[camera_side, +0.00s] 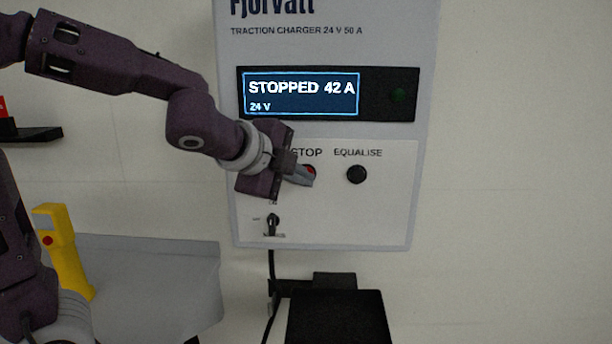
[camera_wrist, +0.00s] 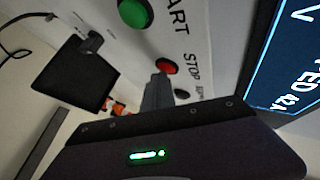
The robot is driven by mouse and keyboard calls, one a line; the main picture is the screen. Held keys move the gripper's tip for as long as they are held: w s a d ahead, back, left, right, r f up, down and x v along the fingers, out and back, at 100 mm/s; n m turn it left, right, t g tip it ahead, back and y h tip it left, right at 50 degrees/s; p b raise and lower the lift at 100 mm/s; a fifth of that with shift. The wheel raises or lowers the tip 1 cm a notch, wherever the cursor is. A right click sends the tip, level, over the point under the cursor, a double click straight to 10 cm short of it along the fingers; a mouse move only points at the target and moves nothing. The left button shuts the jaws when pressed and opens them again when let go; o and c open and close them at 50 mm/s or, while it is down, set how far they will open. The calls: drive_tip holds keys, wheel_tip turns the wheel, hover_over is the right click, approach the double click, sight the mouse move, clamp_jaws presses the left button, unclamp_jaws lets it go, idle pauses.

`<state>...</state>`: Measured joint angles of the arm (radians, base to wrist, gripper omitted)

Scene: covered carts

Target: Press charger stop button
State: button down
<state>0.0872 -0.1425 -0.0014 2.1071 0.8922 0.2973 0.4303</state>
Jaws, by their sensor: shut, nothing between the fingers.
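The traction charger (camera_side: 330,220) is a grey wall box with a white lower panel. Its red stop button (camera_side: 311,170) is partly hidden behind my gripper (camera_side: 303,178) in the side view. In the wrist view the red stop button (camera_wrist: 166,66) shows just beyond the tips of my gripper (camera_wrist: 160,80). The fingers are shut, with nothing between them. They are at or very close to the button; I cannot tell whether they touch. The charger display (camera_side: 300,95) reads "STOPPED 42 A" and "24 V".
A black equalise button (camera_side: 356,174) is right of the stop button. A green start button (camera_wrist: 135,13) shows in the wrist view. A key switch (camera_side: 272,225) is below my gripper. A black shelf (camera_side: 338,316) juts out under the charger. A yellow device (camera_side: 63,250) stands at left.

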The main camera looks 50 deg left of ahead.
drive_tip(key=shift+s+d, duration=0.6)
drive_tip(key=s+d, duration=0.3)
drive_tip(key=shift+s+d, duration=0.25)
drive_tip(key=shift+s, duration=0.05)
idle(0.3)
idle(0.6)
drive_tip(key=s+a+f+n+g, duration=0.2)
drive_tip(key=s+n, duration=0.2)
drive_tip(key=s, duration=0.2)
drive_tip(key=s+a+f+n+g, duration=0.2)
drive_tip(key=s+a+n, duration=0.1)
drive_tip(key=s+n, duration=0.25)
drive_tip(key=s+d+f+n+g+h, duration=0.1)
drive_tip(key=s+d+f+n+h, duration=0.1)
drive_tip(key=s, duration=0.6)
drive_tip(key=d+f+n, duration=0.1)
drive_tip(key=d+n, duration=0.1)
drive_tip(key=n, duration=0.1)
drive_tip(key=shift+s+g, duration=0.2)
drive_tip(key=shift+g, duration=0.2)
